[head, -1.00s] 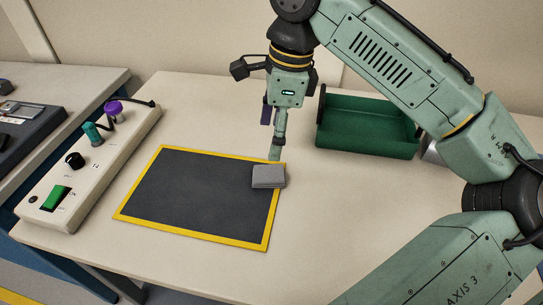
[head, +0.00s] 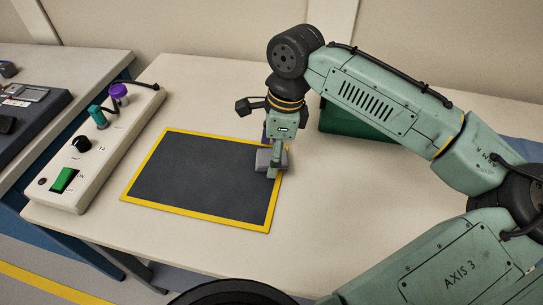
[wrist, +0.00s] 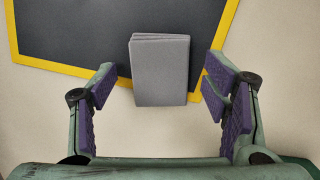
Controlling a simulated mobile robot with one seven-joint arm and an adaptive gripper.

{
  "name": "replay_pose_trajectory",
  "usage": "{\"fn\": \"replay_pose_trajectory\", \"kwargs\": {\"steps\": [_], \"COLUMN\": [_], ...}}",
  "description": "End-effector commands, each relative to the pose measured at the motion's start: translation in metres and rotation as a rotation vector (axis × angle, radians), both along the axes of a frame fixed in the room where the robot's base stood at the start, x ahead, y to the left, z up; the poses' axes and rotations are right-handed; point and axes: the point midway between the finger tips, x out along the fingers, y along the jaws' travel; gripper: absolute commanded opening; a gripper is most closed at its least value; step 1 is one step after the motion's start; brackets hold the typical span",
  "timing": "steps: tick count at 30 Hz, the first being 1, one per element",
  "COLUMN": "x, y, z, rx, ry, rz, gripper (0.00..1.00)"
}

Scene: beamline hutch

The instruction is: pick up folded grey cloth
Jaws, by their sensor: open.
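The folded grey cloth (wrist: 161,72) lies across the yellow border of a dark mat (head: 195,172), at the mat's right edge in the head view. In the wrist view it lies ahead of and between the two purple-padded fingers of my gripper (wrist: 161,95). The fingers are spread wider than the cloth, with a gap on each side. In the head view my gripper (head: 273,165) is down at the cloth (head: 264,160) and hides part of it. My gripper is open and holds nothing.
A green bin (head: 350,122) stands behind my arm, partly hidden. A pale control box (head: 105,150) with knobs and a green switch lies along the table's left side. The table (head: 310,215) is bare right of the mat and in front.

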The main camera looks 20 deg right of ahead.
Motion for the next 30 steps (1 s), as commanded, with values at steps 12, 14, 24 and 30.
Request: {"fn": "replay_pose_trajectory", "kwargs": {"steps": [12, 14, 24, 30], "x": [0.0001, 0.0001, 0.0000, 0.0003], "y": [0.0001, 0.0001, 0.0001, -0.0001], "z": [-0.0001, 0.0000, 0.0001, 0.0009], "rx": [0.001, 0.001, 0.001, 0.001], "ry": [0.000, 0.000, 0.000, 0.000], "rz": [0.000, 0.000, 0.000, 0.000], "gripper": [0.54, 0.50, 0.31, 0.31]}}
